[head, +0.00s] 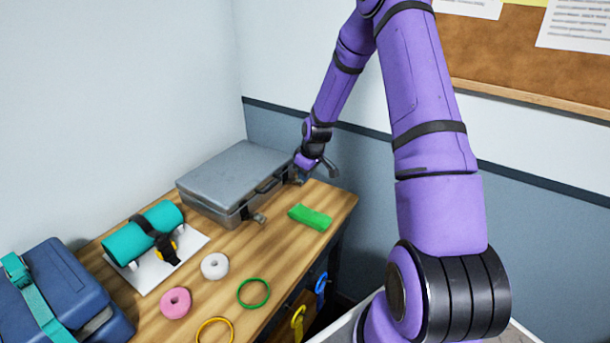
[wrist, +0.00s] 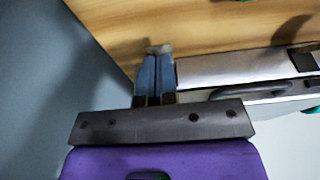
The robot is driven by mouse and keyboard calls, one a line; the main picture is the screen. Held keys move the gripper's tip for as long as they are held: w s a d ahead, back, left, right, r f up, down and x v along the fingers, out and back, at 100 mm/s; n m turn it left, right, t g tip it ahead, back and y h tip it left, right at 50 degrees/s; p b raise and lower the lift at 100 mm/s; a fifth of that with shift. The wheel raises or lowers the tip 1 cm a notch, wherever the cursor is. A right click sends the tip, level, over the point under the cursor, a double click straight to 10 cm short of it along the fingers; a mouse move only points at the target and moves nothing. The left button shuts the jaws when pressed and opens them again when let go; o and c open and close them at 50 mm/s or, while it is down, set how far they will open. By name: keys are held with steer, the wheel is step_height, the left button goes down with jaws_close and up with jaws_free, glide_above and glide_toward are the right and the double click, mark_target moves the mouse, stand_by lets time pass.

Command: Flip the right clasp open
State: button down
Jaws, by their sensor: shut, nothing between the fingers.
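The grey case (head: 235,175) lies closed on the wooden table, its handle (head: 268,186) on the front side. The handle also shows in the wrist view (wrist: 250,91). The left clasp (head: 259,217) sits at the front near the left corner and sticks outward. My gripper (head: 301,179) is at the front right end of the case, fingers together and empty. In the wrist view the blue-grey fingers (wrist: 155,72) are side by side at the case's end. The right clasp is mostly hidden by my gripper; I cannot tell its angle or whether they touch.
A green block (head: 310,217) lies in front of the case. The wall stands close behind.

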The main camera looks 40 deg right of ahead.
steer(key=shift+w+a+r, duration=0.1)
steer(key=shift+w+a, duration=0.1)
steer(key=shift+w, duration=0.35)
steer(key=v, duration=1)
steer(key=shift+r, duration=0.4)
steer(key=shift+s, duration=0.1)
